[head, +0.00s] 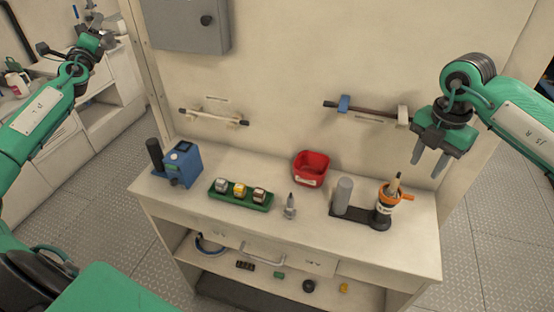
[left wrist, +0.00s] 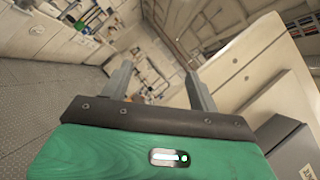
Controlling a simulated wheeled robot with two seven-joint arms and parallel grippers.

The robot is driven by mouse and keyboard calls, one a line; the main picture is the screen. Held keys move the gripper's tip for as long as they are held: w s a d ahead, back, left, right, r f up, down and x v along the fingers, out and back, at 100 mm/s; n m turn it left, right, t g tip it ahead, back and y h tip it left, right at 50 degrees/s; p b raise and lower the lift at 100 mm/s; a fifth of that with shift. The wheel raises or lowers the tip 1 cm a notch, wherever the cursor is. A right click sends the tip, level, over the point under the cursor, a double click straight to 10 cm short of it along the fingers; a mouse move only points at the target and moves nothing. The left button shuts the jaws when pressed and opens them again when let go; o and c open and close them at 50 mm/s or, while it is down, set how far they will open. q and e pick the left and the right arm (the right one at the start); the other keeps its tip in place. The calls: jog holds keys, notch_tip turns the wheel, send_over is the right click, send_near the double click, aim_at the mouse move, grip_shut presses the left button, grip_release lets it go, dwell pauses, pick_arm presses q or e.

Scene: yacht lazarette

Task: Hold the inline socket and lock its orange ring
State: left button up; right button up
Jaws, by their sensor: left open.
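An upright dark socket body (head: 383,216) with an orange ring (head: 386,190) around its upper part stands on a black base at the right of the bench. A side tab sticks out from the ring to the right, and a tan and grey piece rises from its top. I cannot tell whether the ring is locked. My right gripper (head: 430,162) hangs above and to the right of it, fingers apart and empty. My left gripper (head: 97,30) is far away at the upper left; the left wrist view shows its fingers (left wrist: 160,85) open with nothing between them.
A grey cylinder (head: 343,193) stands left of the socket. The bench also holds a red bin (head: 311,168), a small grey pointed part (head: 290,207), a green tray (head: 240,203) with three blocks and a blue device (head: 182,163). Rails (head: 366,111) are on the wall behind.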

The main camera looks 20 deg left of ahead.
pick_arm(q)
jog(key=d+r+m+t+h, duration=0.3)
jog(key=d+r+t+h, duration=0.6)
jog(key=d+r, duration=1.55)
jog(key=w+d+m+g+h, duration=0.35)
jog(key=d+m+h, duration=0.45)
jog(key=d+h, duration=0.6)
jog(key=m+g+y, duration=0.1)
jog(key=m+g, duration=0.4)
jog(key=m, duration=0.4)
send_over(345, 189)
jog(key=s+d, duration=0.1)
jog(key=s, duration=0.2)
notch_tip(345, 189, down, 44)
jog(key=s+f+n+y, duration=0.1)
jog(key=s+f+y, duration=0.1)
jog(key=f+y, duration=0.1)
jog(key=s+a+f+n+g+y, duration=0.1)
jog(key=s+f+n+y, duration=0.1)
jog(key=f, duration=0.3)
jog(key=s+f+n+g+y, duration=0.1)
jog(key=s+f+y, duration=0.2)
jog(key=f+y, duration=0.1)
jog(key=shift+a+f+n+y, duration=0.3)
jog(key=shift+a+y, duration=0.05)
jog(key=shift+y, duration=0.25)
jog(key=shift+w+f, duration=0.1)
jog(key=w, duration=1.3)
jog(key=shift+w+d, duration=0.25)
jog(key=shift+w, duration=0.05)
